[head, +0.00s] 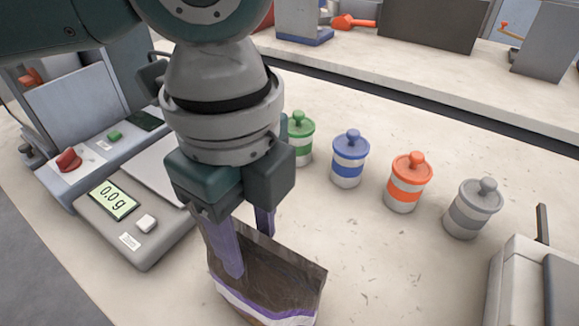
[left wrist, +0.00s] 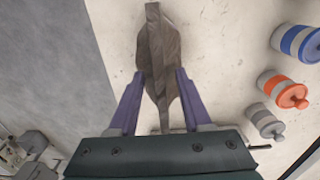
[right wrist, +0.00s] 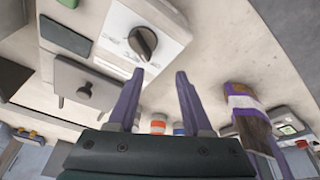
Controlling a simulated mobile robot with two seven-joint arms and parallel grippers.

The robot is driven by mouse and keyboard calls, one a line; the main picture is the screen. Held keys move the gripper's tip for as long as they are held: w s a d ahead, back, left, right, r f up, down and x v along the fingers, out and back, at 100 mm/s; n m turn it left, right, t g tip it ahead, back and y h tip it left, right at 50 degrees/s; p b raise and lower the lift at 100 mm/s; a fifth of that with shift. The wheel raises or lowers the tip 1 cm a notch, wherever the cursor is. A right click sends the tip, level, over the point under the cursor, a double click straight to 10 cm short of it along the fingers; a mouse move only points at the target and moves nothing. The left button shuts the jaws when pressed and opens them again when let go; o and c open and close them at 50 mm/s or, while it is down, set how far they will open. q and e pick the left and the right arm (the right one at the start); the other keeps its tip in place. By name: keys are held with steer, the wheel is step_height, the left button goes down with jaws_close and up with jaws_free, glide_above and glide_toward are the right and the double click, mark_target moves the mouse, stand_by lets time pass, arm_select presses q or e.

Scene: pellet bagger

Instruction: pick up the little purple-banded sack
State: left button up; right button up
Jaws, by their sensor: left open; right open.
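The little sack (head: 285,283) is brown with a purple and a white band, and stands upright on the bench at the bottom middle of the head view. My left gripper (head: 250,252) points down at it, open, with one purple finger in front of the sack and the other at its far side. In the left wrist view the sack (left wrist: 160,48) shows edge-on, between the open fingers (left wrist: 158,76). I cannot tell whether they touch it. My right gripper (right wrist: 160,73) is open and empty; the sack (right wrist: 243,103) appears right of it in the right wrist view.
A scale (head: 150,232) reading 0.0 g stands left of the sack. Behind it are green (head: 299,148), blue (head: 348,172), orange (head: 405,190) and grey (head: 465,217) banded jars. A pale machine (head: 515,290) stands at the lower right. The bench between is clear.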

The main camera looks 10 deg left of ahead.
arm_select(q)
jaws_close()
stand_by(1.4)
